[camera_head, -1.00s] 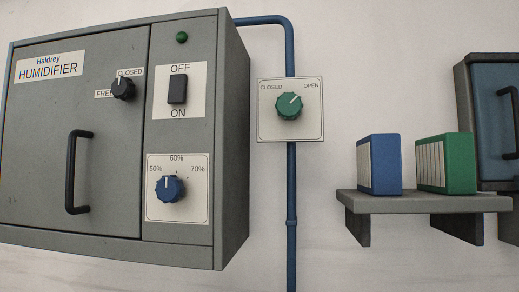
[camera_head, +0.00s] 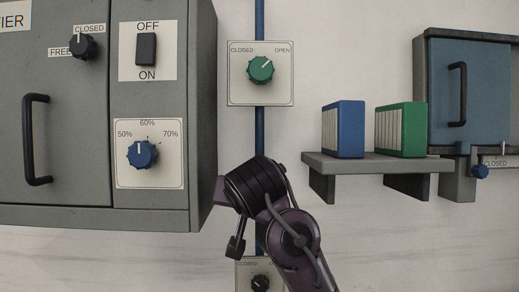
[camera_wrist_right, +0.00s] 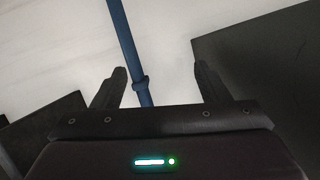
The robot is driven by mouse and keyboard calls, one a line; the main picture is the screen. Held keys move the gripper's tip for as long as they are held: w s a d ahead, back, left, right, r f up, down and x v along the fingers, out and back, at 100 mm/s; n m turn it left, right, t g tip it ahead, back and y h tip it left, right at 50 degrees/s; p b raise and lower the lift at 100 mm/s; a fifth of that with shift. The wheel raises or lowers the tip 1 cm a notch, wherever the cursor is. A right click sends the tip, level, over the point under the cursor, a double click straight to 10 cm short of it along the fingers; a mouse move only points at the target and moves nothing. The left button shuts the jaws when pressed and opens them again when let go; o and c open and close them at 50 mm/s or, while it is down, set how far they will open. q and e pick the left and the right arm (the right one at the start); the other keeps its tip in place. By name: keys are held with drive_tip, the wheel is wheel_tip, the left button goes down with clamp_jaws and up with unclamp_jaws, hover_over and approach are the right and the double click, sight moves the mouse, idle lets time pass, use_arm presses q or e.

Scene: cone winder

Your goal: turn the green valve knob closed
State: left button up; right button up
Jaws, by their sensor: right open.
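The green valve knob (camera_head: 260,69) sits on a pale square plate (camera_head: 236,90) on the wall, labelled CLOSED at left and OPEN at right. Its white pointer line aims up and right, towards OPEN. My right arm reaches up from the bottom in the head view, its wrist below the plate and apart from the knob. My right gripper (camera_wrist_right: 158,76) shows in the right wrist view with its two fingers apart and nothing between them touching. The blue pipe runs behind the gap. The knob is not in that view. My left gripper is not in view.
The grey humidifier (camera_head: 202,120) with its blue knob (camera_head: 142,154) stands left of the plate. A shelf (camera_head: 375,163) with a blue binder (camera_head: 343,129) and green binder (camera_head: 400,129) is at right. A black knob (camera_head: 260,282) sits below, partly behind my arm.

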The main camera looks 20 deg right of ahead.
drive_tip(key=s+r+m+t+h, duration=0.1)
drive_tip(key=s+r+m+t, duration=0.15)
drive_tip(key=r, duration=1.05)
drive_tip(key=m+t+h, duration=0.1)
drive_tip(key=m+h, duration=0.1)
approach(261, 69)
drive_tip(key=w, duration=0.2)
drive_tip(key=p+x, duration=0.1)
drive_tip(key=x, duration=0.1)
drive_tip(key=p+x, duration=0.1)
drive_tip(key=x, duration=0.1)
drive_tip(key=p+x, duration=0.1)
drive_tip(key=x, duration=0.1)
drive_tip(key=shift+w+d+r+p, duration=0.1)
drive_tip(key=shift+w+d+p, duration=0.1)
drive_tip(key=shift+d+p, duration=0.2)
drive_tip(key=shift+w+d, duration=0.15)
drive_tip(key=shift+w, duration=0.5)
drive_tip(key=c, duration=1)
